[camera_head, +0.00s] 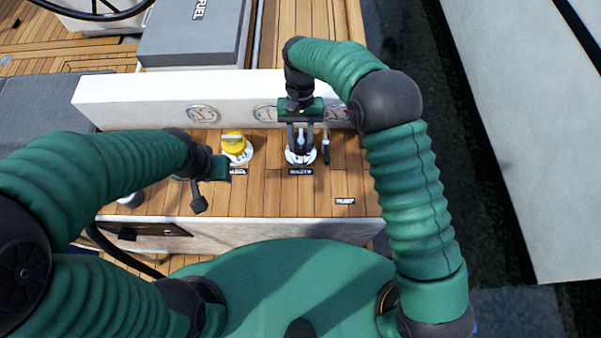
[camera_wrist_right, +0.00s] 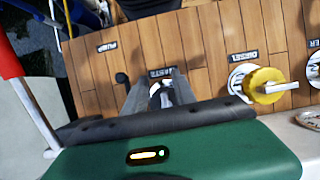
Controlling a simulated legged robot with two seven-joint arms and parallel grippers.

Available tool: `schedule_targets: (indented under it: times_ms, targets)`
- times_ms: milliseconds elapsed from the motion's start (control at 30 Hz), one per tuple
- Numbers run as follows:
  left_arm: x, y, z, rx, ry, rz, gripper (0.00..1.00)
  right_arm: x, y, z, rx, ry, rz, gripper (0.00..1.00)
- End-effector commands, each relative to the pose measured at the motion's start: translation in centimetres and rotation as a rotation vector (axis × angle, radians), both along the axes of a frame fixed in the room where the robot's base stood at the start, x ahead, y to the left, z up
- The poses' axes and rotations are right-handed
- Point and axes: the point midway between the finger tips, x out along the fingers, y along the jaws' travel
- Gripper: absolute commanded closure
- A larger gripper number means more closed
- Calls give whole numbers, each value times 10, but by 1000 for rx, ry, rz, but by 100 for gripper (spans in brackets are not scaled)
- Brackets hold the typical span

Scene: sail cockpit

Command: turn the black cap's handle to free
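The black cap (camera_head: 301,156) sits in a white ring on the wooden deck, by the label that appears to read WASTE. In the right wrist view the cap (camera_wrist_right: 158,90) is partly hidden between my fingers. My right gripper (camera_head: 300,145) points down over it, its two fingers apart on either side of the grey handle (camera_head: 300,137). I see no clear grip on the handle; the right gripper (camera_wrist_right: 158,88) looks open. My left gripper (camera_head: 198,200) hangs over the deck at left, away from the cap; its fingers are not clear.
A yellow cap (camera_head: 234,144) stands left of the black cap, by the DIESEL label. A thin dark lever (camera_head: 325,150) stands close on the right. A white ledge with gauges (camera_head: 203,114) runs behind.

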Motion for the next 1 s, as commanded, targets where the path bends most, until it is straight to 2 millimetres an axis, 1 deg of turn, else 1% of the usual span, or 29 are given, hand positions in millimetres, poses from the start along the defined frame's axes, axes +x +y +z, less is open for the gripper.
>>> schedule_targets:
  times_ms: [33,300,433,567,1000]
  targets:
    - [0,0,-2,0,0,0,64,-12,0,1,0,1,2,68]
    - [0,0,-7,0,0,0,64,-76,0,7,0,0,2,68]
    - [0,0,-9,0,0,0,64,-97,0,9,1,0,2,68]
    - [0,0,-9,0,0,0,64,-105,0,9,-1,1,1,68]
    - [0,0,-8,0,0,0,64,-105,0,9,0,1,1,68]
